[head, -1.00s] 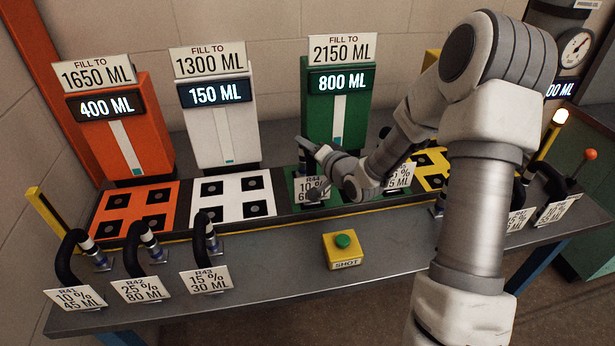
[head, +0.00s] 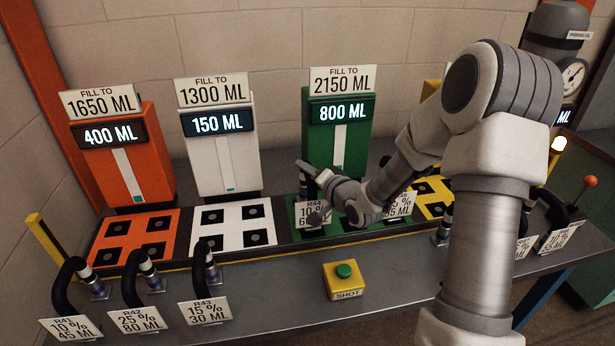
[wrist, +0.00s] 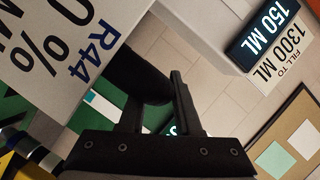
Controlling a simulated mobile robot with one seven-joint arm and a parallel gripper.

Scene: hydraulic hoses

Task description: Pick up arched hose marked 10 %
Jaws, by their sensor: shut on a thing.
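The arched black hose tagged R44, 10 % (head: 311,212), is at the green station. Its tag fills the upper left of the wrist view (wrist: 55,50). My gripper (head: 304,170) is at this hose in the head view, partly hidden by its own wrist. In the wrist view the fingers (wrist: 155,95) are shut on the dark hose (wrist: 135,75). The hose's lower end is hidden behind the tag and gripper, so I cannot tell whether it touches the green pad. Another 10 % hose, R41 (head: 66,290), stands at the front left.
Hoses R42 (head: 132,285) and R43 (head: 200,270) stand along the front left edge. A yellow SHOT button box (head: 345,280) is at front centre. Orange (head: 118,165), white (head: 222,160) and green (head: 340,140) stations stand behind. Hose R45 (head: 402,206) is close right of my gripper.

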